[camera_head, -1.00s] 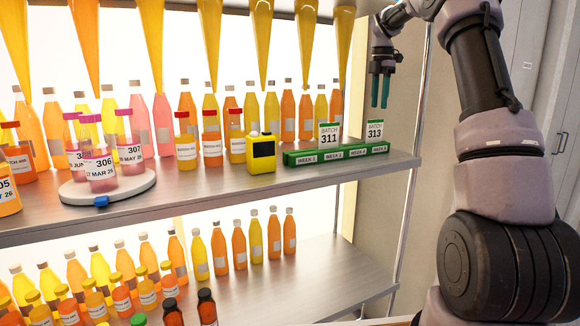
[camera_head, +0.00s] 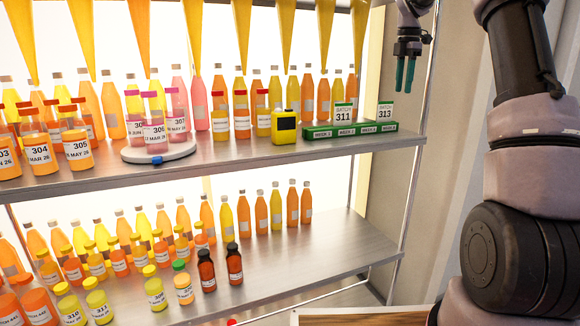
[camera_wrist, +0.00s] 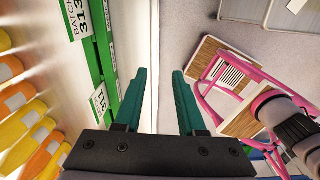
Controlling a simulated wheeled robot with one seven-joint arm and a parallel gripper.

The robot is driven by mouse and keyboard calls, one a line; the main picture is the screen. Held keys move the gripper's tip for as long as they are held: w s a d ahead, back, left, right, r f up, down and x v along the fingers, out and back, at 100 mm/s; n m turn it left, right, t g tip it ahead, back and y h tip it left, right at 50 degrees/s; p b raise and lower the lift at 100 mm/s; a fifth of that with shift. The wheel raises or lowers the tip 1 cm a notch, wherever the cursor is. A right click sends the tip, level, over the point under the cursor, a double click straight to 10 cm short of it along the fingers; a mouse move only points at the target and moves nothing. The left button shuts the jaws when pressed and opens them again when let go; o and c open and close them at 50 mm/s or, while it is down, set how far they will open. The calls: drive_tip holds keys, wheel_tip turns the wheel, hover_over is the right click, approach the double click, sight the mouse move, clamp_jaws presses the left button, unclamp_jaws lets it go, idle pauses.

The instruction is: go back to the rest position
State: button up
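My gripper (camera_head: 405,74) is at the upper right of the head view, above the right end of the upper shelf. Its two teal fingers are apart with nothing between them; the wrist view (camera_wrist: 160,100) shows the same gap. A green week rack (camera_head: 350,130) sits on the upper shelf (camera_head: 250,155), holding cards marked batch 311 (camera_head: 343,112) and 313 (camera_head: 385,110). The cards also show at the left of the wrist view, beside the fingers and apart from them.
A yellow box-like device (camera_head: 285,127) stands left of the rack. A round white turntable (camera_head: 160,154) carries several pink-capped jars. Bottles line both shelves, and yellow-orange cones hang above. A shelf post (camera_head: 420,130) is close to my arm. A pink-framed chair (camera_wrist: 225,75) stands on the floor.

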drive_tip(key=s+a+r+m+t, duration=0.2)
drive_tip(key=s+a+r+m, duration=0.15)
drive_tip(key=s+m, duration=0.45)
drive_tip(key=s+a+r+m+t, duration=0.15)
drive_tip(key=s+a+m, duration=0.25)
drive_tip(key=s, duration=0.7)
drive_tip(key=s+a+f+m+t+y, duration=0.1)
drive_tip(key=s+f+m, duration=0.2)
drive_tip(key=s+m, duration=0.4)
drive_tip(key=s+a+f+m+t+y, duration=0.1)
drive_tip(key=s+f+m, duration=0.3)
drive_tip(key=s, duration=0.6)
drive_tip(key=a+m+t, duration=0.1)
drive_tip(key=m, duration=0.1)
drive_tip(key=shift+s+f+m, duration=0.2)
drive_tip(key=shift+s+m, duration=0.05)
drive_tip(key=shift+m, duration=0.15)
